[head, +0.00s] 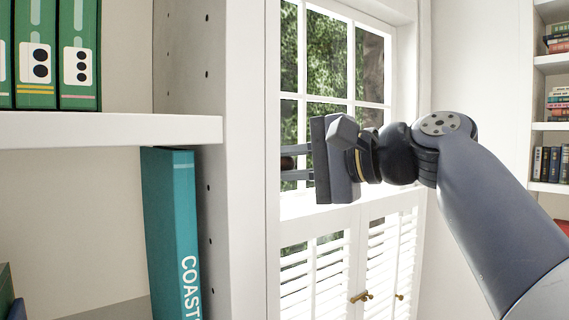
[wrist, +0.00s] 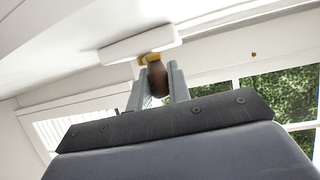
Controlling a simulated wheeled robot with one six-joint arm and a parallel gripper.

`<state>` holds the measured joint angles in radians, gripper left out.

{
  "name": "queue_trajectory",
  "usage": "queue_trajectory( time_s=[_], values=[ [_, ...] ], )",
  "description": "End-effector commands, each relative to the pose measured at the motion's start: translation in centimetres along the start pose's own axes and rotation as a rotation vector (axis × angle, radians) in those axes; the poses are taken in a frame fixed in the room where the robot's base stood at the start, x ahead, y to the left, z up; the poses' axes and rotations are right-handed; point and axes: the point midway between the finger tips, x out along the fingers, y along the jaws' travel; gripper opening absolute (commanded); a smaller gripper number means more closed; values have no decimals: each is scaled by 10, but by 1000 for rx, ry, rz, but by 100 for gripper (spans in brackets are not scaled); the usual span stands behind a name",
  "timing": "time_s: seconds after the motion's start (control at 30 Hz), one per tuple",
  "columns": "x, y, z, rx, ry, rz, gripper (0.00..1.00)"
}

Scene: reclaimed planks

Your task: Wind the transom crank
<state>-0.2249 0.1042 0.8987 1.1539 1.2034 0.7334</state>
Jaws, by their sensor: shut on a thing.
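The transom crank shows in the wrist view as a white bar (wrist: 140,43) with a brass collar and a brown handle knob (wrist: 157,82). My gripper (wrist: 159,70) has its two grey fingers on either side of the knob, shut on it. In the head view my gripper (head: 284,163) reaches left past the window, and a bit of the brown knob shows between its fingers. The rest of the crank is hidden there behind the white bookcase upright. The transom itself cannot be made out for certain.
The white bookcase upright (head: 245,120) stands close to my fingertips at left. Its shelf (head: 110,130) has green binders above and a teal book (head: 172,230) below. A paned window (head: 340,60) with louvred shutters (head: 315,270) is behind my gripper. Bookshelves stand far right.

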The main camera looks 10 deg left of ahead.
Motion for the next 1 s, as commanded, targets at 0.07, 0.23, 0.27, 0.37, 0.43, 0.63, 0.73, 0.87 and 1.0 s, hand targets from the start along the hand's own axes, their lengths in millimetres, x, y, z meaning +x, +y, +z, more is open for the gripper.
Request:
queue_trajectory(
  time_s=[0.07,0.23,0.27,0.37,0.43,0.63,0.73,0.87,1.0],
  values=[
    [0,0,0,0,0,0,3],
    [0,0,0,0,0,-1,0],
    [0,0,0,-1,0,-2,0],
    [0,2,0,-4,1,-9,0],
    [0,4,0,-9,1,-21,0],
    [-1,12,0,-36,2,-87,0],
    [-1,17,0,-58,2,-137,0],
    [-1,24,0,-88,2,-215,0],
    [-1,30,1,-126,0,-304,0]
  ],
)
